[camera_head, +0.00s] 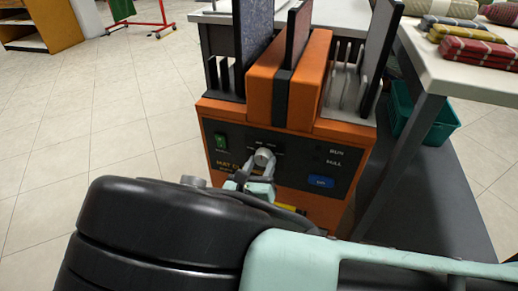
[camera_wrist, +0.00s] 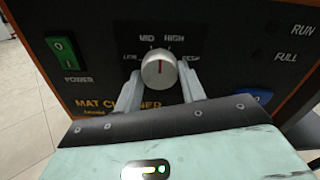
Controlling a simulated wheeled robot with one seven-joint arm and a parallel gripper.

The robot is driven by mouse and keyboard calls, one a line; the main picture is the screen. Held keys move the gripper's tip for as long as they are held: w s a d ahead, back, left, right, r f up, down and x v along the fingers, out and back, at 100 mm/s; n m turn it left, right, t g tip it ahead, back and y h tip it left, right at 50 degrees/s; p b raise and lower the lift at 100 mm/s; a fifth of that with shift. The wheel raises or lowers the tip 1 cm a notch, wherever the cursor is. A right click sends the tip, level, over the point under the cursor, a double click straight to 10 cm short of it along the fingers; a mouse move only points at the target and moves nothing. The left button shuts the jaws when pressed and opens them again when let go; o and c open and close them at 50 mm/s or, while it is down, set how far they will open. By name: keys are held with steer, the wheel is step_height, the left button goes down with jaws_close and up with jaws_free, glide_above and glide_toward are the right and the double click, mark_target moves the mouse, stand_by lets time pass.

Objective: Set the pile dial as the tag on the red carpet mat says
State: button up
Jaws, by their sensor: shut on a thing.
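The pile dial (camera_wrist: 158,70) is a round silver knob on the dark front panel of the orange mat cleaner (camera_head: 340,128). Its red pointer line stands about straight up in the wrist view, between the MID and HIGH labels. LOW is at the left and DEEP at the right. My gripper (camera_head: 262,167) is shut on the dial, one finger on each side. The dial (camera_head: 263,155) also shows in the head view. A thin mat (camera_head: 297,35), edge-on and dark reddish, stands in the middle slot. No tag is readable in either view.
A green power switch (camera_wrist: 62,58) is left of the dial. A blue button (camera_head: 321,182) is at the lower right. Upright dark panels flank the slot. A white table (camera_head: 480,82) with folded cloths and a green crate (camera_head: 432,125) are on the right.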

steer(key=shift+m+p, duration=0.3)
steer(key=shift+p, duration=0.1)
steer(key=m+p, duration=0.2)
steer(key=shift+r+m, duration=0.1)
steer(key=shift+m, duration=0.3)
steer(key=m+p, duration=0.3)
steer(key=m, duration=0.1)
steer(key=shift+a+m, duration=0.1)
steer(key=shift+m, duration=0.2)
steer(key=m+p, duration=0.2)
steer(key=m, duration=0.3)
steer(key=shift+p, duration=0.4)
steer(key=shift+m+p, duration=0.4)
steer(key=shift+m, duration=0.5)
steer(key=o, duration=1)
